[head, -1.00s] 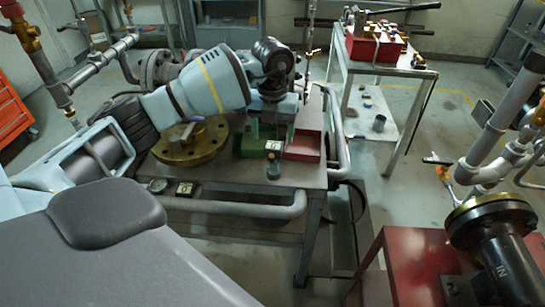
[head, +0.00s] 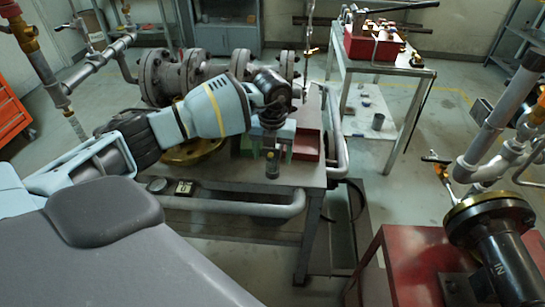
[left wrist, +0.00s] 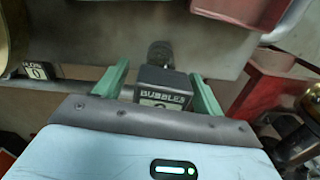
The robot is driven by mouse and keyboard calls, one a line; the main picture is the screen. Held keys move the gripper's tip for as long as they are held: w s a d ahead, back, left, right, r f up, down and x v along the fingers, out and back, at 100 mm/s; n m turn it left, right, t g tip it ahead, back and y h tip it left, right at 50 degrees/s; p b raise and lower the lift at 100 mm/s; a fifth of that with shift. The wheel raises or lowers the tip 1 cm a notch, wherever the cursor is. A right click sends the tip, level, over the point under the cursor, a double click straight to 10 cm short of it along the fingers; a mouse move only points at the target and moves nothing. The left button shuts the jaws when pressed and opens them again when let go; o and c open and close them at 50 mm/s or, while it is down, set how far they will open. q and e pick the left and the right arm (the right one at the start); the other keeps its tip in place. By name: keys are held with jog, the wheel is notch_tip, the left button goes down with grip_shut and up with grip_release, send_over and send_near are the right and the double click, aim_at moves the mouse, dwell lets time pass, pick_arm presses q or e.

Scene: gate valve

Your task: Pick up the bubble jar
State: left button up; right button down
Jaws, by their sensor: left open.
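The bubble jar (head: 272,166) is a small dark jar at the front edge of the metal workbench (head: 240,180) in the head view. In the left wrist view the jar (left wrist: 163,82) shows a dark block face lettered "BUBBLES". My left gripper (head: 272,138) points down from above, right over the jar. Its two green fingers are apart, one on each side of the jar, with a visible gap on both sides. The jar's lower part is partly hidden in the wrist view. My right gripper does not show.
A red tray (head: 308,146) lies just right of the jar. A brass flange (head: 190,153) and a small dark sign (head: 184,188) are to the left. A large grey valve (head: 200,70) stands behind my left arm. A grey pipe (head: 240,208) runs along the bench front.

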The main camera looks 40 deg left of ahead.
pick_arm(q)
jog(key=shift+c, duration=0.3)
jog(key=c, duration=1.2)
jog(key=shift+o, duration=0.2)
jog(key=shift+r, duration=0.1)
jog(key=shift+w+r, duration=0.1)
jog(key=shift+r, duration=0.25)
jog(key=r, duration=0.2)
jog(key=shift+s+d+r, duration=0.1)
jog(key=shift+s+r, duration=0.15)
jog(key=shift+r, duration=0.15)
jog(key=s+d, duration=0.3)
jog(key=s, duration=0.4)
jog(key=s+d+r, duration=0.1)
jog(key=s+d, duration=0.2)
jog(key=s, duration=0.4)
jog(key=shift+d+r, duration=0.2)
jog(key=shift+s, duration=0.1)
